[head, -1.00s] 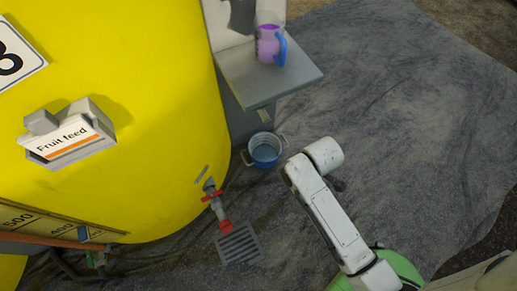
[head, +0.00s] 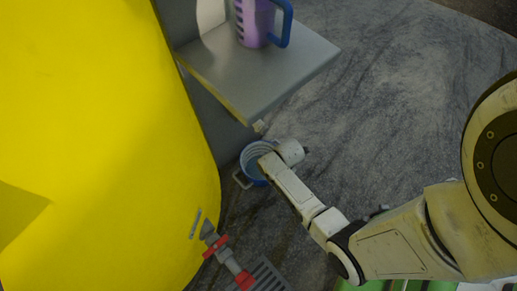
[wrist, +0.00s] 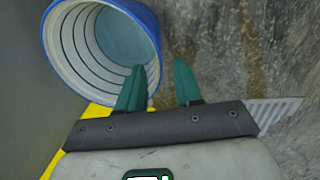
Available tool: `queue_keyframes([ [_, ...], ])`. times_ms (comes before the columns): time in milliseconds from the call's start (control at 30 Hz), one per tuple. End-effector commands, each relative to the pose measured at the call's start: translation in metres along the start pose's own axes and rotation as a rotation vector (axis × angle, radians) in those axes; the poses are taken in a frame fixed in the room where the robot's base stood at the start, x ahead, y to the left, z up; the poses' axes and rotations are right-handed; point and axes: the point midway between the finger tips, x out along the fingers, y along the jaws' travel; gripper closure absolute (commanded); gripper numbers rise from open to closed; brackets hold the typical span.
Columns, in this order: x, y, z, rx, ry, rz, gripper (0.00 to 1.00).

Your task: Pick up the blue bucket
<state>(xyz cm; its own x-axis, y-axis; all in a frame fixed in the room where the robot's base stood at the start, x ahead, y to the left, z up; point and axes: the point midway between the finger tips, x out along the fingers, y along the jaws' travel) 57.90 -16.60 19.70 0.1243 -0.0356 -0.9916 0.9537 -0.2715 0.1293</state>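The blue bucket (head: 251,163) stands on the dark ground sheet beside the yellow tank, below the grey shelf. In the head view my arm partly covers it. In the wrist view the bucket (wrist: 62,72) shows its blue rim and pale ribbed inside at the upper left. My gripper (wrist: 160,78) is open, with its two green fingers apart. The left finger overlaps the bucket's near rim in the picture; the right finger is outside the rim. I cannot tell whether either finger touches it. The fingers are hidden in the head view.
The yellow tank (head: 110,130) fills the left side. A grey shelf (head: 265,75) with a purple jug (head: 254,22) overhangs near the bucket. A red-handled tap (head: 215,243) and a drain grate (head: 268,276) are at the lower middle. Open ground sheet (head: 400,100) lies to the right.

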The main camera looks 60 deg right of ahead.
Motion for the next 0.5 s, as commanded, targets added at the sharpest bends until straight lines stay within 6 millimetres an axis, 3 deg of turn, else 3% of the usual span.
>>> queue_keyframes([
  [33, 0.014, -0.001, 0.001, 0.002, -0.001, -0.002, 0.65],
  [100, 0.023, -0.001, 0.001, 0.002, 0.0, -0.001, 0.65],
  [500, 0.055, 0.001, 0.0, 0.004, -0.001, 0.0, 0.65],
])
